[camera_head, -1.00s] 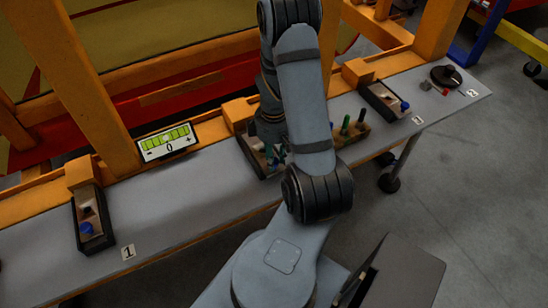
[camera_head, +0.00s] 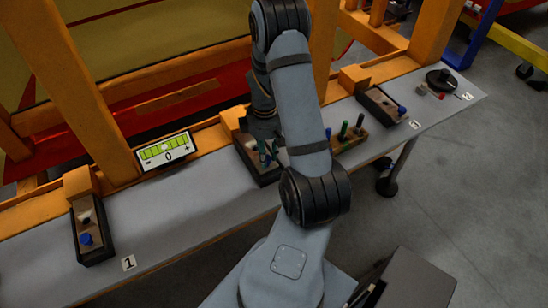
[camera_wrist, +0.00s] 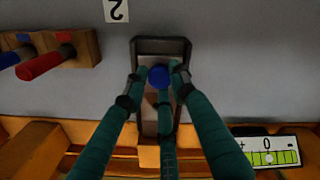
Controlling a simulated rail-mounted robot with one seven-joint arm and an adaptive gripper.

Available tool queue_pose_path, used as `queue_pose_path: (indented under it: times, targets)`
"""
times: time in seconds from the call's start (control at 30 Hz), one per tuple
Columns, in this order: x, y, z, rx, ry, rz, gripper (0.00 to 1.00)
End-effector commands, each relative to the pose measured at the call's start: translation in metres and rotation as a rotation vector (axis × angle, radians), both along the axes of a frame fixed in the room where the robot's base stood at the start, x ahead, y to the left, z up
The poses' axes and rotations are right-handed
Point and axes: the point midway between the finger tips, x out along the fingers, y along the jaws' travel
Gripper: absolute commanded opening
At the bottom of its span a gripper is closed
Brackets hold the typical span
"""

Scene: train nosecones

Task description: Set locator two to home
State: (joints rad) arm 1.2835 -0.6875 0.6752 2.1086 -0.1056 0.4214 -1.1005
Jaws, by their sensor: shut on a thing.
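Locator two is a dark tray-like fixture (camera_wrist: 163,44) with a blue knob (camera_wrist: 158,77) on a brown slide, in the middle of the wrist view. An upside-down "2" label (camera_wrist: 116,10) lies on the bench above it. My gripper (camera_wrist: 160,80) has green fingers, which are closed around the blue knob. In the head view the fixture (camera_head: 262,175) stands at the bench's middle, partly covered by my arm. My gripper (camera_head: 266,150) points down into it, and the knob is hidden there.
A display reading 0 (camera_head: 167,152) stands left of locator two. Another locator with a blue knob (camera_head: 86,239) is at left, beside label 1 (camera_head: 129,263). A wooden block with coloured pegs (camera_head: 350,140) is close on the right. Another locator (camera_head: 380,103) stands farther right.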

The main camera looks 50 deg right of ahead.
Motion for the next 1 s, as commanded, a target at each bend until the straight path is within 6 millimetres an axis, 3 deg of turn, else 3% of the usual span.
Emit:
queue_pose_path:
  times: [0.1,0.13,0.43,0.77,1.0]
  targets:
    - [0.004,-0.003,0.002,-0.009,-0.012,0.005,0.00]
    - [0.004,-0.003,0.002,-0.009,-0.012,0.005,0.26]
    - [0.003,-0.002,0.002,-0.007,-0.009,0.004,0.44]
    - [0.002,-0.002,0.004,-0.005,-0.008,0.002,0.44]
    - [0.003,-0.003,0.039,-0.010,-0.013,0.002,0.44]
